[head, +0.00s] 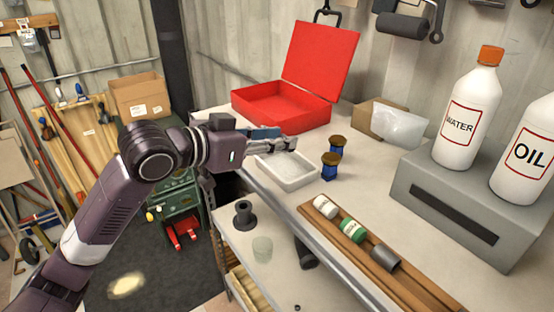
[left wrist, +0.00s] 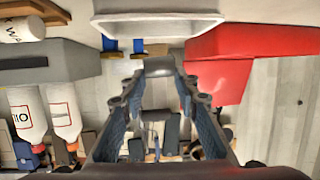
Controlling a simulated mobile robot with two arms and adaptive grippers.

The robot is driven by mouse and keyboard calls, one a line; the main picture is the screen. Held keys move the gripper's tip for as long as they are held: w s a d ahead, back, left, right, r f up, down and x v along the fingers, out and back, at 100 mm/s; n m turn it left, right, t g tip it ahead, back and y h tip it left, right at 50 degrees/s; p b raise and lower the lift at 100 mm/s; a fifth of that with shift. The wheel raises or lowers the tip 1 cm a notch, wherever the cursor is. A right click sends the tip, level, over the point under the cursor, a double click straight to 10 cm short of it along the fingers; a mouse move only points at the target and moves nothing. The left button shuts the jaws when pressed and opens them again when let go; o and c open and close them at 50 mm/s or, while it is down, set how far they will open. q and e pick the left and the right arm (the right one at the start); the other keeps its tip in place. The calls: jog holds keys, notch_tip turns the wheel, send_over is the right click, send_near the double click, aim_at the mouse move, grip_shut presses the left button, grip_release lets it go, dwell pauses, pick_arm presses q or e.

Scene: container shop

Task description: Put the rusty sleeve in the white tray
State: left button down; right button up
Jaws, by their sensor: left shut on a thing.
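The white tray (head: 286,181) is on the workbench in front of the red box, and its rim also shows at the top of the left wrist view (left wrist: 158,27). My left gripper (head: 284,144) is above the tray, near its far side. It is shut on a small greyish thing (left wrist: 160,65) at its fingertips, which I take for the rusty sleeve; the fingers hide most of it and its rust is hard to make out. My right gripper is not in view.
A red open box (head: 285,103) stands behind the tray. Two blue pieces with brown tops (head: 330,166) stand close to its right. A wooden rack (head: 405,285) holds white, green and dark grey cylinders. Bottles stand on a grey block (head: 455,210) at right.

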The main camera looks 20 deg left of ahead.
pick_arm(q)
notch_tip(320, 180, down, 5)
jog(key=shift+f, duration=0.2)
jog(key=shift+f, duration=0.1)
jog(key=shift+f, duration=0.15)
jog(key=c, duration=1.5)
grip_release()
